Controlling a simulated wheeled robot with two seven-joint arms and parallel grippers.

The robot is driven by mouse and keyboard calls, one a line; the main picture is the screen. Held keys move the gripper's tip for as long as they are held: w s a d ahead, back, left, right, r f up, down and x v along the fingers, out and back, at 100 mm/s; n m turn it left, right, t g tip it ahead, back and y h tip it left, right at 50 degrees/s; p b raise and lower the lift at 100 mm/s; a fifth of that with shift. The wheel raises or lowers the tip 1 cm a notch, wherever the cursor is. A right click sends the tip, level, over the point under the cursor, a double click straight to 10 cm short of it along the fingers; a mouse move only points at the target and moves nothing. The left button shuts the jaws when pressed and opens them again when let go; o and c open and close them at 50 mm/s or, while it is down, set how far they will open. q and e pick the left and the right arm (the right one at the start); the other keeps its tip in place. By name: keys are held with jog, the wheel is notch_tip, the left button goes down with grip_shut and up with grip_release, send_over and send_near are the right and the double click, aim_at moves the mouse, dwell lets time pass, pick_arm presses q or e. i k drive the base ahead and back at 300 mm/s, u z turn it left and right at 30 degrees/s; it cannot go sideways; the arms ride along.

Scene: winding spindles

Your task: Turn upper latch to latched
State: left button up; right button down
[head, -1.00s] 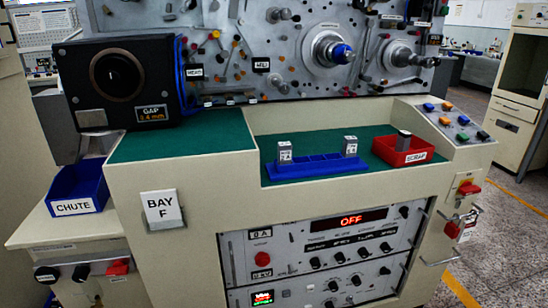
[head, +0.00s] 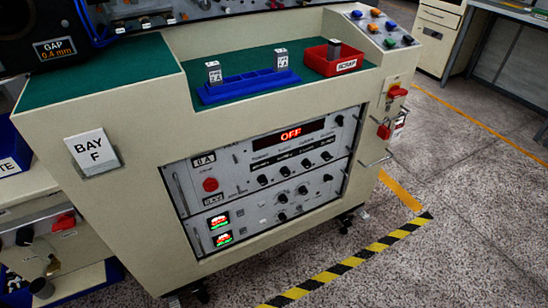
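No part in view carries a readable latch label. Neither of my grippers is in view.
The rack (head: 270,165) in the bench front reads OFF. A blue holder (head: 248,90) with two small labelled blocks and a red SCRAP bin (head: 320,62) stand on the green top. Open floor (head: 450,200) with striped tape lies to the right.

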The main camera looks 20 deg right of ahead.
aim_at(340, 119)
jog(key=k, duration=0.65)
jog(key=z, duration=0.85)
jog(key=i, duration=1.75)
jog(key=u, duration=0.5)
